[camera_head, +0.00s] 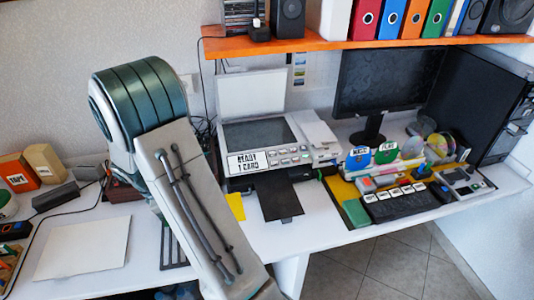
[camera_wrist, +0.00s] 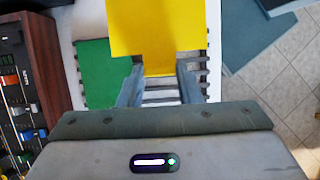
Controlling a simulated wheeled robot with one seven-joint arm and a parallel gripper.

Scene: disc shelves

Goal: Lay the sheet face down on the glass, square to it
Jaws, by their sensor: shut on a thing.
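A yellow sheet (camera_wrist: 157,27) is held between the two fingers of my gripper (camera_wrist: 160,74) in the wrist view. The fingers are shut on its near edge, and it sticks out ahead of them. A yellow piece (camera_head: 236,206), likely the same sheet, shows beside my arm in the head view; my arm hides the gripper there. Which side of the sheet is its face, I cannot tell. The scanner's dark glass (camera_head: 258,133) lies bare under its raised white lid (camera_head: 251,92), behind and right of the yellow piece. A label on the scanner reads "READY 1 CARD".
A slatted rack (camera_wrist: 160,97) and a green panel (camera_wrist: 103,70) lie below the gripper. A black tray (camera_head: 280,200) juts from the scanner's front. A white board (camera_head: 84,248) lies on the left.

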